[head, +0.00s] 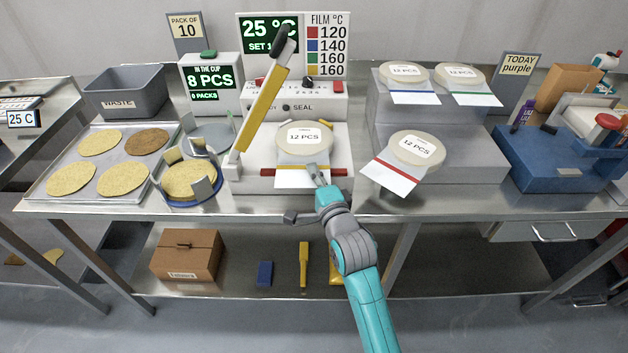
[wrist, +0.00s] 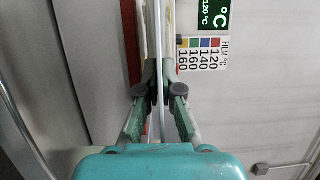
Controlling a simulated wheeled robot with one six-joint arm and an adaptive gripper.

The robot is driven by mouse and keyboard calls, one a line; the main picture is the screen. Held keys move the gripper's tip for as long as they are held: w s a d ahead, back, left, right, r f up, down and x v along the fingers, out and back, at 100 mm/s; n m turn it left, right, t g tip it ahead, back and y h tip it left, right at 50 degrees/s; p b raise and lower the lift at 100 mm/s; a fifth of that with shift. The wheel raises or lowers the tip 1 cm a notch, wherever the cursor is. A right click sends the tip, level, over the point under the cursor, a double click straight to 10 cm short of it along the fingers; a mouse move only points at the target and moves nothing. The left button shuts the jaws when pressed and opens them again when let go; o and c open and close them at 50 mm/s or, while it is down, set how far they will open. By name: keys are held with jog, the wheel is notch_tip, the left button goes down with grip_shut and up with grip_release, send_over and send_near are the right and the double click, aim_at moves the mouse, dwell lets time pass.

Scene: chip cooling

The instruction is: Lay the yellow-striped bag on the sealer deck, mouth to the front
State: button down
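The yellow-striped bag (head: 303,138) is a round pale pack labelled 12 PCS with a white mouth flap. It is over the sealer deck (head: 338,155), flap and yellow stripe toward the front; whether it fully rests there I cannot tell. My gripper (head: 317,172) is at the front flap, right of its middle. In the wrist view my gripper (wrist: 160,98) has its fingers close together on a thin pale edge, which appears to be the bag seen edge-on. The sealer's yellow lever arm (head: 263,110) is raised at the left of the deck.
A red-striped bag (head: 415,150) overhangs the lower step right of the sealer; blue- and green-striped bags (head: 460,78) sit on the top step. A round cup with a chip (head: 190,180) and a chip tray (head: 115,125) are left. A blue box (head: 560,160) is far right.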

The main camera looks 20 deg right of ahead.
jog(key=shift+w+d+r, duration=0.1)
jog(key=shift+w+d, duration=0.15)
jog(key=shift+w, duration=0.45)
jog(key=shift+w+d, duration=0.2)
jog(key=shift+w, duration=0.5)
jog(key=shift+s+f, duration=0.2)
jog(key=shift+f, duration=1.05)
jog(key=c, duration=1.3)
grip_release()
jog(key=shift+o, duration=0.2)
jog(key=s, duration=0.4)
jog(key=s+r, duration=0.1)
jog(key=s, duration=0.7)
jog(key=shift+d+r, duration=0.15)
